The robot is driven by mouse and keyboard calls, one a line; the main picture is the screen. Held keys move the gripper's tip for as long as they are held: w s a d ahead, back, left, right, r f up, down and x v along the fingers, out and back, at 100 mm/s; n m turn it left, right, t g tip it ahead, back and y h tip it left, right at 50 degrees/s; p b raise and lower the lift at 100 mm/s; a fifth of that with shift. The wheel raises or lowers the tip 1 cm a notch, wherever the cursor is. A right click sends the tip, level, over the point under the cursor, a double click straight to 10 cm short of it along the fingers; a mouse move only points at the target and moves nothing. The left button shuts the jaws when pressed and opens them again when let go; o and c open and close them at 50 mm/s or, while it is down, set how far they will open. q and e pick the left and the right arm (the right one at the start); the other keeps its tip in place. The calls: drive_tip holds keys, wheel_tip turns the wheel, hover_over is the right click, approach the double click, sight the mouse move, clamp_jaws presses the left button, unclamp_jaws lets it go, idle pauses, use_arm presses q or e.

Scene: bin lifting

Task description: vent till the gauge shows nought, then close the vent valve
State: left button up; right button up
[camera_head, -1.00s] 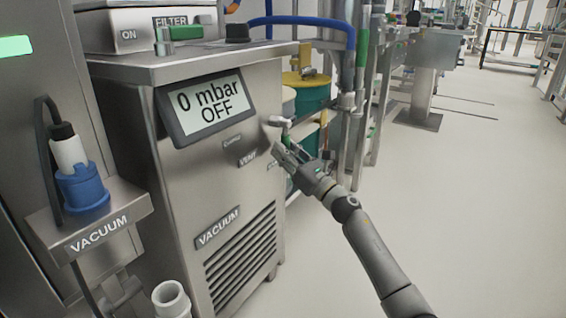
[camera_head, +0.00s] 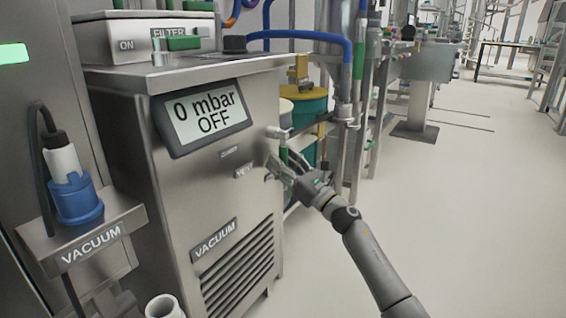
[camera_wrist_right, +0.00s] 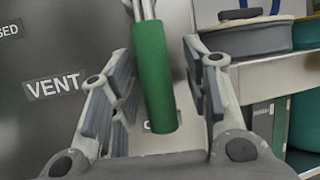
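The gauge (camera_head: 207,116) on the steel cabinet reads "0 mbar" and "OFF". The vent valve's green handle (camera_head: 283,154) hangs at the cabinet's right side, below a pale fitting. My right gripper (camera_head: 277,170) is at this handle, beside the VENT label. In the right wrist view, the green handle (camera_wrist_right: 153,80) points down between the two spread fingers of my right gripper (camera_wrist_right: 158,85), with a visible gap on each side. The VENT label (camera_wrist_right: 54,86) is to the left of it. A small label behind the handle's lower end is mostly covered. My left gripper is out of view.
The vacuum cabinet (camera_head: 125,165) fills the left, with a filter box (camera_head: 130,30) on top. A blue plug (camera_head: 75,200) sits on a bracket labelled VACUUM. Drums and pipes (camera_head: 345,110) stand behind the handle. The floor (camera_head: 470,220) to the right is clear.

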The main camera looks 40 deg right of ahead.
drive_tip(key=shift+s, duration=0.1)
drive_tip(key=v, duration=1.2)
drive_tip(key=shift+a, duration=0.15)
idle(0.3)
